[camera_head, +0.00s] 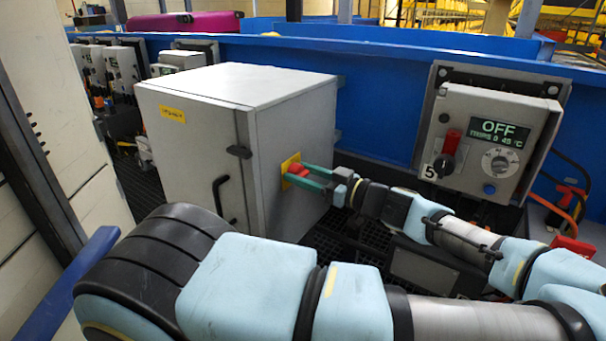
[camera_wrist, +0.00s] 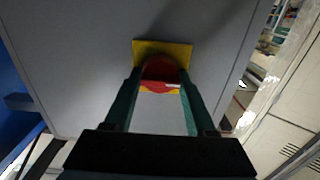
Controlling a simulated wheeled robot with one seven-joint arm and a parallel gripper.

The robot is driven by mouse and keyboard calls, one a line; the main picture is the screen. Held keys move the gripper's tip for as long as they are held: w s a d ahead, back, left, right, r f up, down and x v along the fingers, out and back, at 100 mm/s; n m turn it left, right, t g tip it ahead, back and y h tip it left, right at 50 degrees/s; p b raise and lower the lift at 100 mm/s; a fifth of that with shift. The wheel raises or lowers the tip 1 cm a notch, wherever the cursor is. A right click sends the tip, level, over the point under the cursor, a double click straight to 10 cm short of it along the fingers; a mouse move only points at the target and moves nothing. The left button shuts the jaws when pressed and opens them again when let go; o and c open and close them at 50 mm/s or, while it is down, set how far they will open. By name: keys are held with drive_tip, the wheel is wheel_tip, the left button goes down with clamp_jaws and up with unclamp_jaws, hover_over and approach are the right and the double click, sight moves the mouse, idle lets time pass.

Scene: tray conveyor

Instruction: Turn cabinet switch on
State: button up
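The grey cabinet (camera_head: 190,150) stands left of centre in the head view, its door closed. A red switch (camera_head: 296,170) sits on a yellow plate (camera_head: 287,184) on the cabinet's right side face. My gripper (camera_head: 304,177) reaches this face from the right, with its green fingers on either side of the switch. In the wrist view, the red switch (camera_wrist: 160,71) lies between the fingertips (camera_wrist: 160,78), in front of the yellow plate (camera_wrist: 180,50). No clear gap shows between fingers and switch, but I cannot tell whether they press on it. The fingers partly hide the switch.
A control box (camera_head: 492,143) at the right shows "OFF" on its display (camera_head: 499,131) and carries a red-and-black knob (camera_head: 447,150). A black door handle (camera_head: 222,200) juts from the cabinet front. A blue wall (camera_head: 375,85) runs behind. Dark grating (camera_head: 345,250) lies below my arm.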

clamp_jaws()
drive_tip(key=shift+m, duration=0.4)
drive_tip(key=m+p, duration=0.2)
drive_tip(key=shift+r+m, duration=0.15)
drive_tip(key=shift+m, duration=0.25)
drive_tip(key=m+p, duration=0.2)
drive_tip(key=m, duration=0.3)
drive_tip(key=shift+w+d+m+p, duration=0.1)
drive_tip(key=shift+w+m+p, duration=0.05)
drive_tip(key=shift+m+p, duration=0.15)
drive_tip(key=m+p, duration=0.2)
drive_tip(key=m, duration=0.3)
drive_tip(key=shift+d+p, duration=0.1)
drive_tip(key=shift+p, duration=0.25)
drive_tip(key=shift+f+m+p, duration=0.15)
drive_tip(key=shift+m+p, duration=0.25)
drive_tip(key=shift+m, duration=0.5)
drive_tip(key=shift+f+m+p, duration=0.15)
drive_tip(key=shift+m+p, duration=0.2)
drive_tip(key=shift+m, duration=0.55)
